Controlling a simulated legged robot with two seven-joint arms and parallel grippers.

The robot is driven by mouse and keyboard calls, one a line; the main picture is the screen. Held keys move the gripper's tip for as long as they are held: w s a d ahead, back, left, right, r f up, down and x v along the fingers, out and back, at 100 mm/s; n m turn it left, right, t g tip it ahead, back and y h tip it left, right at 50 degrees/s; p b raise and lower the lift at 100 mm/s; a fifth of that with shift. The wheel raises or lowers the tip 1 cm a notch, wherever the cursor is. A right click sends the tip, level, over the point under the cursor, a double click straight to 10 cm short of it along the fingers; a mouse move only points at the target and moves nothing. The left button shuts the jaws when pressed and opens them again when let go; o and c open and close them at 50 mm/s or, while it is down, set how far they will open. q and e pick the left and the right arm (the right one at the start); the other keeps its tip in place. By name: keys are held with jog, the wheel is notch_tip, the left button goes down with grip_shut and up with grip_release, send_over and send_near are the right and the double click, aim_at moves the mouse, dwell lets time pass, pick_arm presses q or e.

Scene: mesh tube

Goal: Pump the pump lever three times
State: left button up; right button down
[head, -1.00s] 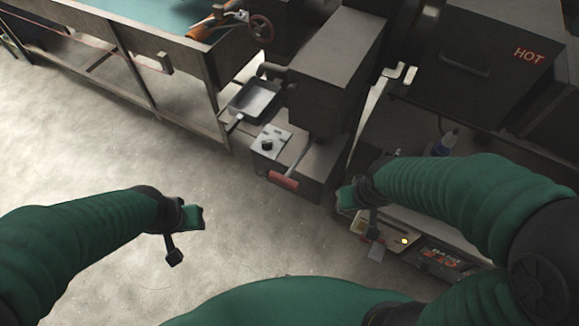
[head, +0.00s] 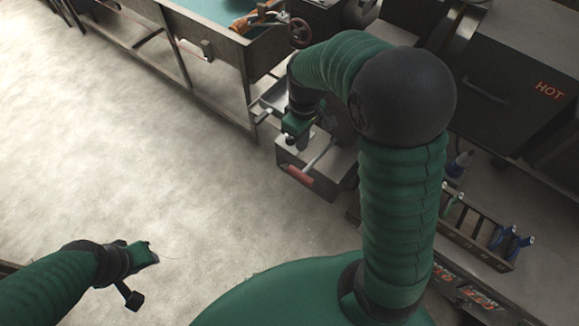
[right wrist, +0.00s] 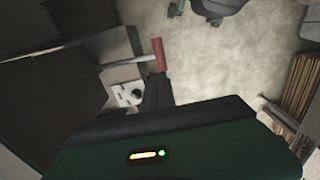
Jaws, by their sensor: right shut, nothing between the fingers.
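The pump lever is a metal rod with a red handle (head: 299,175) on the front of a dark box-shaped pump unit (head: 322,186). The red handle also shows in the right wrist view (right wrist: 159,54), near the top middle, with its rod running left. My right gripper (head: 296,142) is above the unit, just behind the red handle and apart from it in the picture. It is shut and empty; its dark fingers (right wrist: 154,88) point toward the handle in the wrist view. My left gripper (head: 134,300) hangs over bare floor at lower left; its jaw state is unclear.
A dark oven marked HOT (head: 500,85) stands at right. The floor at left is clear.

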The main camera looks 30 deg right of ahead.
aim_at(300, 173)
notch_tip(300, 173, down, 14)
jog(key=shift+d+f+p, duration=0.1)
jog(key=shift+p, duration=0.9)
